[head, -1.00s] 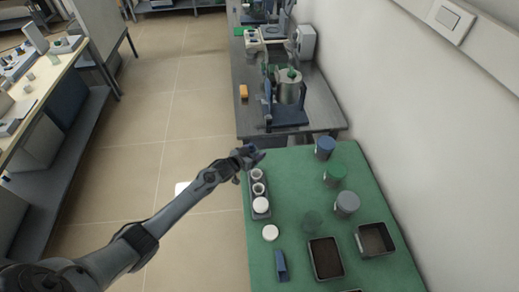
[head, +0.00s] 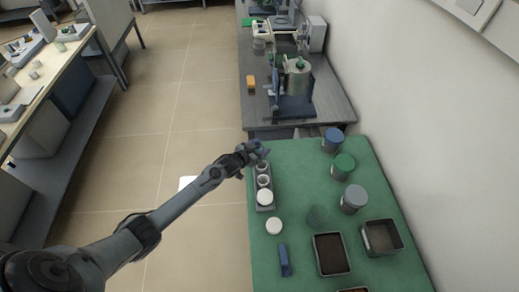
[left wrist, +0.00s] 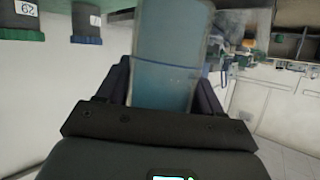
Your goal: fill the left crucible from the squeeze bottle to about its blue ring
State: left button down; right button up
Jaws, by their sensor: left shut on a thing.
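My left gripper (head: 256,154) is above the far end of a dark grey rack (head: 264,208) on the green mat. In the left wrist view, my left gripper (left wrist: 163,85) is shut on a translucent blue body, which looks like the squeeze bottle (left wrist: 168,45). The bottle's nozzle and tip are not clear in either view. The rack holds two open white crucibles, a far one (head: 262,168) and a middle one (head: 263,181). A white lidded one (head: 264,197) stands nearest. The blue ring and the fill level are too small to see. My right gripper is out of view.
A loose white lid (head: 274,226) and a blue block (head: 285,260) lie on the mat (head: 300,205). Blue (head: 333,139), green (head: 342,166) and grey (head: 353,198) jars stand along the right. Dark trays (head: 331,255) are near the front. A wall runs along the right.

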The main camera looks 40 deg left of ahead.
pick_arm(q)
jog(key=shift+a+r, duration=0.2)
jog(key=shift+a+m+y, duration=0.15)
jog(key=shift+m+y, duration=0.15)
jog(key=shift+a+r+m+y, duration=0.1)
jog(key=shift+a+m+y, duration=0.25)
jog(key=shift+m, duration=0.15)
jog(key=shift+a+m+y, duration=0.35)
jog(key=shift+a+m, duration=0.15)
jog(key=shift+m, duration=0.1)
